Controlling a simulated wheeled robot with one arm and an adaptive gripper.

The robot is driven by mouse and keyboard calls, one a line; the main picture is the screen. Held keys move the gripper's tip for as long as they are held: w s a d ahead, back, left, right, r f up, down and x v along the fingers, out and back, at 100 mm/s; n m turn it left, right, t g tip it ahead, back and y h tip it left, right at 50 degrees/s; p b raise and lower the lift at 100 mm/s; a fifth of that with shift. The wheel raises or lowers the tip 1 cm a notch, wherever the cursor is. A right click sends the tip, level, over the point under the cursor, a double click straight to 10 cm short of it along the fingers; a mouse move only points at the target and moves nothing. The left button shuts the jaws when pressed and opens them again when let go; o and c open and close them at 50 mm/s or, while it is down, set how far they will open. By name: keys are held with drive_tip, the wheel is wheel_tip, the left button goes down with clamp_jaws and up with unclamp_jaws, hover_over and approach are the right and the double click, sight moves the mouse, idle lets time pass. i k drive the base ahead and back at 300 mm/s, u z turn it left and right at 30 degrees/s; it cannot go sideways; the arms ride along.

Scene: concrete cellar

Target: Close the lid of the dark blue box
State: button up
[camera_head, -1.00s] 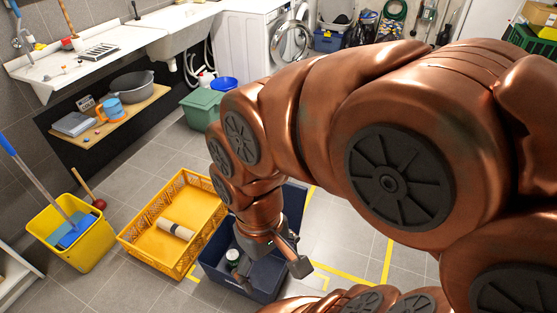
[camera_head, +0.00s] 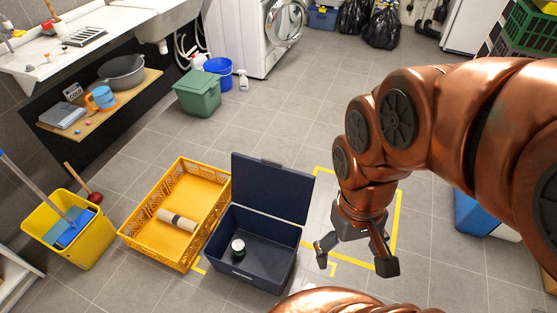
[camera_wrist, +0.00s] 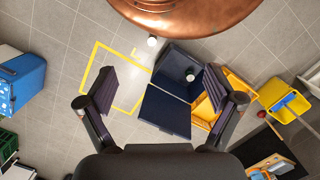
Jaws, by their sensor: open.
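The dark blue box (camera_head: 250,272) stands on the floor in the head view, with its lid (camera_head: 272,187) raised upright at the back edge. A small dark jar with a white-green top (camera_head: 238,246) is inside it. In the wrist view the box (camera_wrist: 180,62) lies beyond my fingers, with the open lid (camera_wrist: 165,112) nearer the camera. My gripper (camera_head: 356,262) is open and empty, to the right of the box and apart from it. Its two fingers also show in the wrist view (camera_wrist: 168,95).
A yellow crate (camera_head: 150,240) with a rolled item stands close on the box's left. A yellow bucket (camera_head: 85,255) is further left. A green bin (camera_head: 197,97) is behind. Yellow tape (camera_head: 398,225) marks the floor at the right. Floor behind the lid is clear.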

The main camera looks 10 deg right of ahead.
sight(263, 186)
drive_tip(key=u, duration=0.45)
drive_tip(key=k, duration=0.55)
drive_tip(key=u, duration=0.75)
drive_tip(key=i, duration=1.1)
drive_tip(key=z, duration=0.25)
